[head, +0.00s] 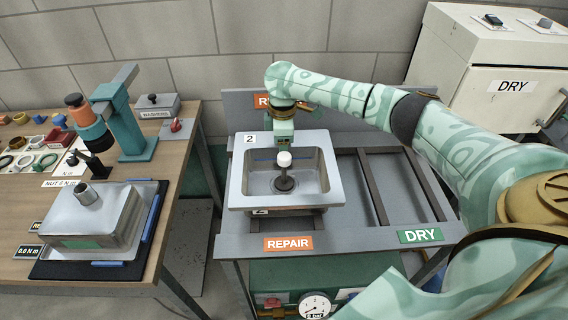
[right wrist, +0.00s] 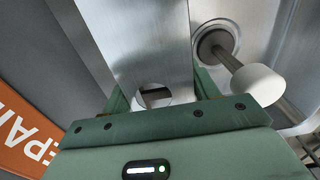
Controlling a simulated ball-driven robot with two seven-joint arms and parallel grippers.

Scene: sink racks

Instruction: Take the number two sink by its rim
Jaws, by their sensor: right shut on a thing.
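The number two sink (head: 236,188) is a grey metal basin on the rack bay with the orange REPAIR label (head: 288,243). A white "2" tag (head: 250,139) sits at its back left corner. A white-capped dark stem (head: 284,160) stands upright at its drain. My right gripper (head: 283,143) is at the sink's back rim, pointing down. In the right wrist view its fingers (right wrist: 160,88) are shut on the sink's metal rim (right wrist: 143,45), and the white cap (right wrist: 257,85) shows beside them. The fingertips are partly hidden. My left gripper is not in view.
The rack bay with the green DRY label (head: 420,235) is empty, with dark rails (head: 373,190). A second sink (head: 90,222) lies upside down on a dark mat on the left bench. A green press (head: 130,130) stands behind it. A white DRY cabinet (head: 480,70) is at back right.

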